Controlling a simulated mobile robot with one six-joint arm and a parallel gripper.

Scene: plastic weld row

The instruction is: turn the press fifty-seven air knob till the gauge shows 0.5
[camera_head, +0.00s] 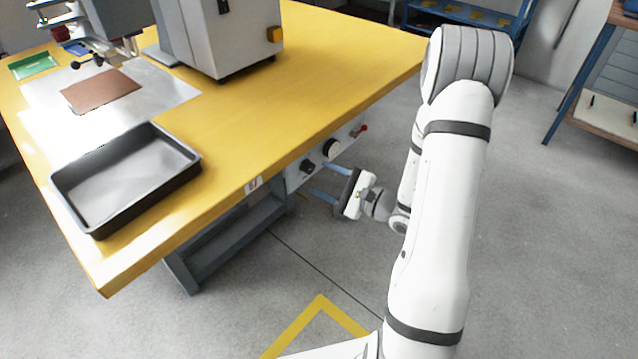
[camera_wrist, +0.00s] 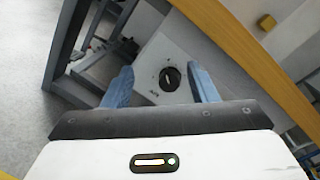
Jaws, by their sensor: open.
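The dark round air knob (camera_head: 307,166) sits on a pale panel (camera_head: 296,176) under the yellow table's edge. A label reading 57 (camera_head: 253,185) is left of it. In the wrist view the knob (camera_wrist: 169,79) shows with a light mark on its face, between the two blue fingers in the picture. My gripper (camera_head: 316,178) is open and empty, its fingers pointing at the panel; it also shows in the wrist view (camera_wrist: 160,72). The fingers look short of the knob, with no contact seen. The round gauge (camera_head: 331,148) is right of the knob; its reading is too small to tell.
A red-tipped lever or switch (camera_head: 361,130) is on the panel beyond the gauge. The yellow table (camera_head: 330,60) overhangs the panel closely. A black tray (camera_head: 190,160) and a press machine (camera_head: 225,60) stand on top. The floor beside the panel is clear.

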